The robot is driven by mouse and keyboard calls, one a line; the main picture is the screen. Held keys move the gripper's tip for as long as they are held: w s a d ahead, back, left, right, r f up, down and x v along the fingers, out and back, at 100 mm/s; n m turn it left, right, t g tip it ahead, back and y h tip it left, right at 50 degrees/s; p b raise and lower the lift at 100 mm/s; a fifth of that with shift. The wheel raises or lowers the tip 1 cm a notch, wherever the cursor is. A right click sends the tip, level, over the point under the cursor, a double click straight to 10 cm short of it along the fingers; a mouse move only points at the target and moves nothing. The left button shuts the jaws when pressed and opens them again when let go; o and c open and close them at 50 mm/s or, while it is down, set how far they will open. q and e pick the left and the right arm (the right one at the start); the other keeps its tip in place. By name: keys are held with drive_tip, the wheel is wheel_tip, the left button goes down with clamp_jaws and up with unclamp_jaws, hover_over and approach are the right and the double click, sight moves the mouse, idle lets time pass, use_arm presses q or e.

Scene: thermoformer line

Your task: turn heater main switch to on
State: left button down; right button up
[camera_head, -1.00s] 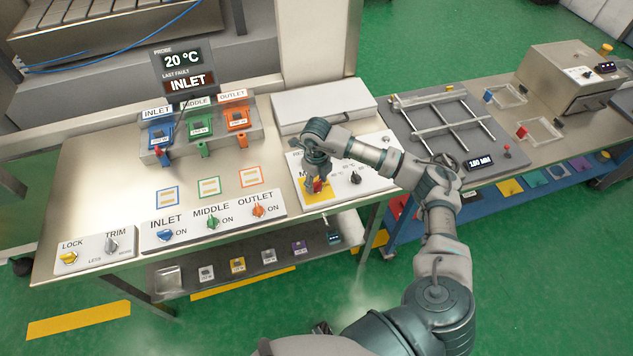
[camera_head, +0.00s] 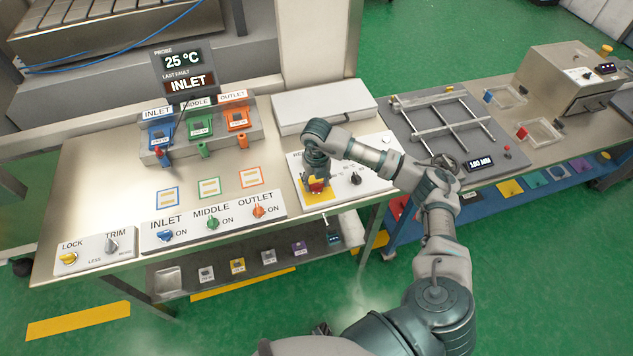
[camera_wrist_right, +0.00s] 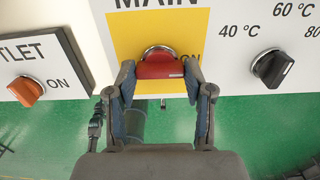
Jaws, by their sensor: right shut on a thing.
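The heater main switch (camera_wrist_right: 160,66) is a red rotary knob on a yellow square plate (camera_wrist_right: 190,20) under the word MAIN. In the right wrist view its red handle lies roughly crosswise, with a white mark at its right end near the partly hidden ON label. My right gripper (camera_wrist_right: 163,85) is shut on the red knob, one finger at each side. In the head view my right gripper (camera_head: 316,184) comes down over the red switch and hides part of it. My left gripper is not in view.
A black temperature knob (camera_wrist_right: 272,67) sits right of the switch. The orange OUTLET knob (camera_wrist_right: 26,91) is to the left. The probe display (camera_head: 183,60) reads 25 °C, with INLET as last fault. A grey box (camera_head: 324,105) stands behind the panel.

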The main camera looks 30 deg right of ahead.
drive_tip(key=shift+w+d+r, duration=0.1)
drive_tip(key=shift+w+r, duration=0.1)
drive_tip(key=o, duration=0.9)
drive_tip(key=shift+o, duration=1.3)
drive_tip(key=shift+f, duration=0.2)
wheel_tip(320, 180, up, 12)
drive_tip(key=shift+d+f, duration=0.1)
